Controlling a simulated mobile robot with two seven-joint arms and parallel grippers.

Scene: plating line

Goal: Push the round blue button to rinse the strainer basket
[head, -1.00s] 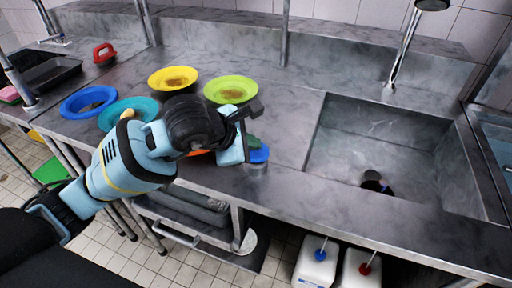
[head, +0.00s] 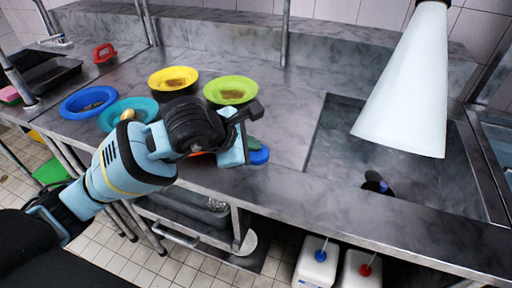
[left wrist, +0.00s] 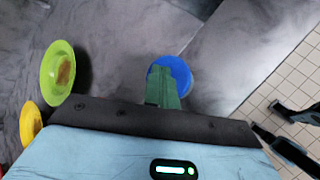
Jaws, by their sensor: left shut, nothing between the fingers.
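The round blue button (head: 260,156) is at the front of the counter, left of the sink. My left gripper (head: 252,143) is shut and empty, its green fingertips over the button and seemingly touching it. The left wrist view shows the blue top (left wrist: 180,70) partly hidden behind the fingertips (left wrist: 163,88). A wide pale cone of spray (head: 405,95) comes down from the tap head above the sink. A small dark object (head: 374,184), perhaps the strainer basket, lies in the sink (head: 345,150), below the spray's edge. My right gripper is not in view.
Yellow (head: 173,78), lime (head: 231,89), teal (head: 112,116) and blue (head: 88,102) plates stand on the counter left of the sink. Two white canisters (head: 315,265) stand below the front edge. The counter between button and sink is clear.

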